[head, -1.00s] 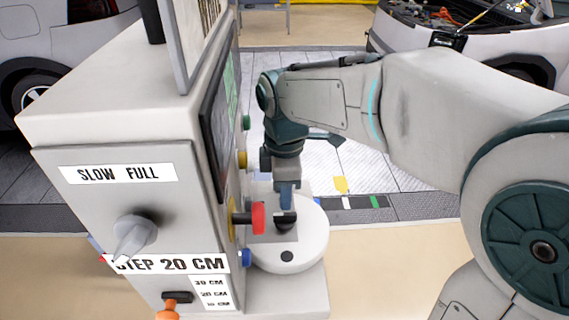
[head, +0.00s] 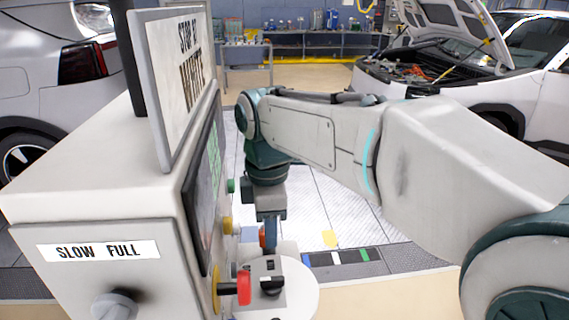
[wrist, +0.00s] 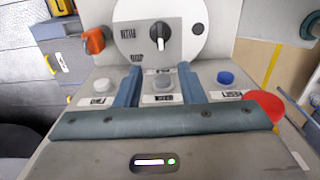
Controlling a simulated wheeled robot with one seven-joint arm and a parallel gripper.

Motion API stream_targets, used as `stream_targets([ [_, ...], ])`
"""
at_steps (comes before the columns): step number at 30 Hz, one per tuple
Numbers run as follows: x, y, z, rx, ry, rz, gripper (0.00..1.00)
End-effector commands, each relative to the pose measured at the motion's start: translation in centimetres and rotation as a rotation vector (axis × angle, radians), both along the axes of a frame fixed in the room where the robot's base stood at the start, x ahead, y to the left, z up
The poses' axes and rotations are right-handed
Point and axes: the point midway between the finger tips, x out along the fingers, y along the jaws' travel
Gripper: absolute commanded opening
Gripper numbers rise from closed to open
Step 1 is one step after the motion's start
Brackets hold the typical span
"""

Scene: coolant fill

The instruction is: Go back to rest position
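My gripper (head: 268,240) is above the white round part with a black knob (head: 271,286), beside the coolant machine (head: 85,190). In the wrist view, its two blue fingers (wrist: 159,70) are apart with nothing held between them. The same black knob (wrist: 162,46) shows beyond the fingertips, on a grey plate with a white pointer mark. A grey button (wrist: 162,83) is visible between the fingers. The fingertips are hard to make out in the head view.
A sign (head: 180,70) stands on top of the machine. A white car with its hood up (head: 440,75) is at the back right, and a workbench (head: 300,45) is behind. Open floor (head: 335,200) lies beyond my arm.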

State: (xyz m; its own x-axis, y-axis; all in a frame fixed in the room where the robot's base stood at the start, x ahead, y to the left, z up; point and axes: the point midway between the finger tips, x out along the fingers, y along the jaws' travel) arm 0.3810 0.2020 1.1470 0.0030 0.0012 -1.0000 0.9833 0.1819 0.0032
Motion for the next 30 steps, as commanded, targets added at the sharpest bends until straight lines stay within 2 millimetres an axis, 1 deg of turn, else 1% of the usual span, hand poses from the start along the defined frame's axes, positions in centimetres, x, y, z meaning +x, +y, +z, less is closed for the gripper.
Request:
stream_targets([
  [2, 0.0, -0.3, -0.1, 0.000, -0.002, -0.017, 0.35],
  [5, -0.4, -3.1, -0.8, 0.010, -0.028, -0.201, 0.35],
  [8, -1.1, -6.8, -2.0, 0.030, -0.062, -0.473, 0.35],
  [9, -1.6, -8.4, -2.6, 0.042, -0.077, -0.592, 0.35],
  [11, -2.4, -10.7, -3.6, 0.060, -0.097, -0.772, 0.35],
  [12, -3.0, -12.1, -4.3, 0.075, -0.110, -0.891, 0.35],
  [15, -4.8, -15.2, -6.0, 0.116, -0.139, -1.176, 0.35],
  [18, -6.4, -17.5, -7.7, 0.157, -0.161, -1.417, 0.35],
  [21, -7.8, -19.1, -9.0, 0.193, -0.174, -1.596, 0.35],
  [24, -8.6, -19.9, -9.8, 0.216, -0.182, -1.703, 0.35],
  [27, -8.9, -20.1, -10.1, 0.226, -0.183, -1.747, 0.35],
  [30, -8.9, -20.1, -10.1, 0.226, -0.183, -1.747, 0.35],
])
